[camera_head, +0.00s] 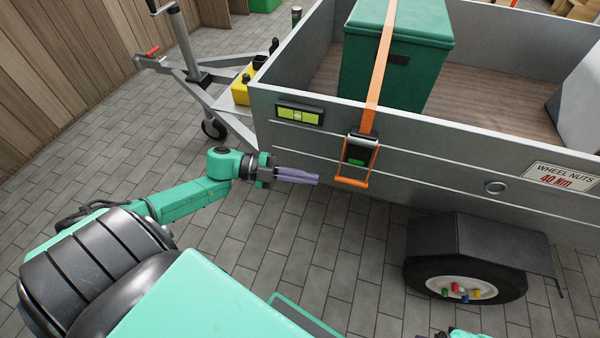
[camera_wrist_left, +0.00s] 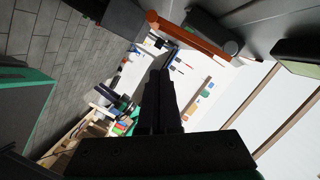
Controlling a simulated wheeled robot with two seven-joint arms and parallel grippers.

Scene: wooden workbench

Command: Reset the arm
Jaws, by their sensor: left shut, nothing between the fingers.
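My left arm (camera_head: 190,196) reaches in from the left of the head view. Its gripper (camera_head: 312,178) is shut and empty, in front of the grey trailer's side wall (camera_head: 440,155). The fingertips point right, toward the orange ratchet handle (camera_head: 352,182), with a gap in the picture between them. In the left wrist view the closed dark fingers (camera_wrist_left: 160,78) stand in the middle, and an orange bar (camera_wrist_left: 188,37) shows above them. My right gripper is not in view.
An orange strap (camera_head: 381,60) runs over a green box (camera_head: 415,60) in the trailer. A wheel (camera_head: 416,272) with coloured nuts is at lower right. The drawbar (camera_head: 190,82), with a yellow block (camera_head: 241,88), is at upper left. Paved floor (camera_head: 120,135) lies open at left.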

